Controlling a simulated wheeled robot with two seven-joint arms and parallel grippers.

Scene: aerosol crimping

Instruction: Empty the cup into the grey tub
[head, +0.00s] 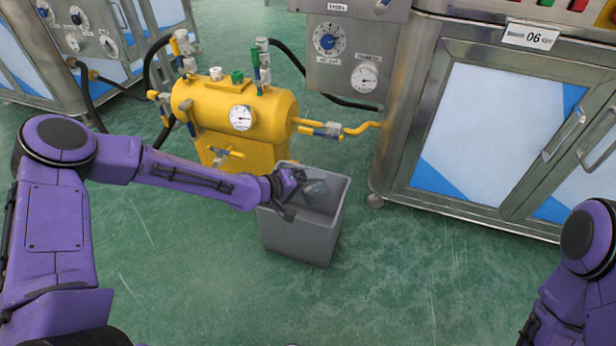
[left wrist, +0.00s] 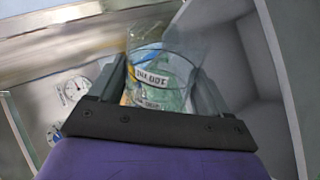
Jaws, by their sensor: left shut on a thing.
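The grey tub (head: 298,240) stands on the green floor in the middle of the head view, open at the top. My left gripper (head: 297,197) is at the tub's mouth, shut on a clear see-through cup (head: 316,192). The cup appears over the opening, and it looks tilted. In the left wrist view the cup (left wrist: 162,72) sits between the two fingers, with dark lettering in front of or through its wall. The tub's inner wall (left wrist: 250,60) shows to the right. Whether anything is in the cup is unclear. My right gripper is out of view.
A yellow tank (head: 236,110) with valves and a gauge stands just behind the tub. A steel cabinet (head: 490,130) marked 06 is at the right, and another machine (head: 95,45) is at the back left. The floor in front of the tub is clear.

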